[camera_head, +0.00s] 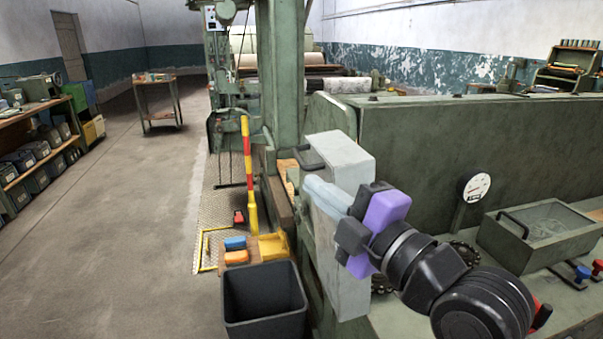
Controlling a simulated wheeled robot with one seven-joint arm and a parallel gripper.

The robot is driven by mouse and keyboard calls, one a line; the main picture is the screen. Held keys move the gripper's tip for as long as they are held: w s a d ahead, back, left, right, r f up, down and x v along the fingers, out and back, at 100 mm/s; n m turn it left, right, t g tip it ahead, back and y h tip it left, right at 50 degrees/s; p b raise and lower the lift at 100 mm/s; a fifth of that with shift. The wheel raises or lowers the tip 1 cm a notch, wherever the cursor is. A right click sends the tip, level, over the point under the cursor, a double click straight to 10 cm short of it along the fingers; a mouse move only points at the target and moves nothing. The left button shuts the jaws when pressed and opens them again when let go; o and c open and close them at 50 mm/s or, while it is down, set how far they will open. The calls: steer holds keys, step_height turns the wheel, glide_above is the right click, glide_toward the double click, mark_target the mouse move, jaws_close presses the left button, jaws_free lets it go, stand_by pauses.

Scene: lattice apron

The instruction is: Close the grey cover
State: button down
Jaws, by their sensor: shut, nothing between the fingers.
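The grey cover (348,285) appears as a pale grey panel at the middle right, beside a pale grey box (345,150) on the green machine. The panel looks swung out from the box, but its exact angle and its hinge are hard to make out. A rounded pale grey part (325,193) sticks out at its upper left. My gripper (350,222), black and purple, is in front of the panel and hides part of it. Its fingers are shut and hold nothing. I cannot tell whether they touch the panel.
A black bin (264,302) stands below left of the panel. A red and yellow lever (248,175) rises behind it. A green tray with a handle (540,232) and a white dial (477,187) are at the right. The floor at left is clear.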

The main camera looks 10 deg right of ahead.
steer(key=w+a+f+n+p, duration=0.1)
steer(key=w+a+n+p, duration=0.2)
steer(key=w, duration=0.6)
steer(key=shift+w+d+f+m+g+p, duration=0.1)
steer(key=shift+d+m+g+p, duration=0.1)
steer(key=shift+d, duration=0.25)
steer(key=shift+w+d+f+m+g+p, duration=0.1)
steer(key=shift+d+f+m+p, duration=0.05)
steer(key=shift+d, duration=0.3)
steer(key=shift+d+f+m+g+p, duration=0.1)
steer(key=shift+d+m+p, duration=0.1)
steer(key=shift+d, duration=0.25)
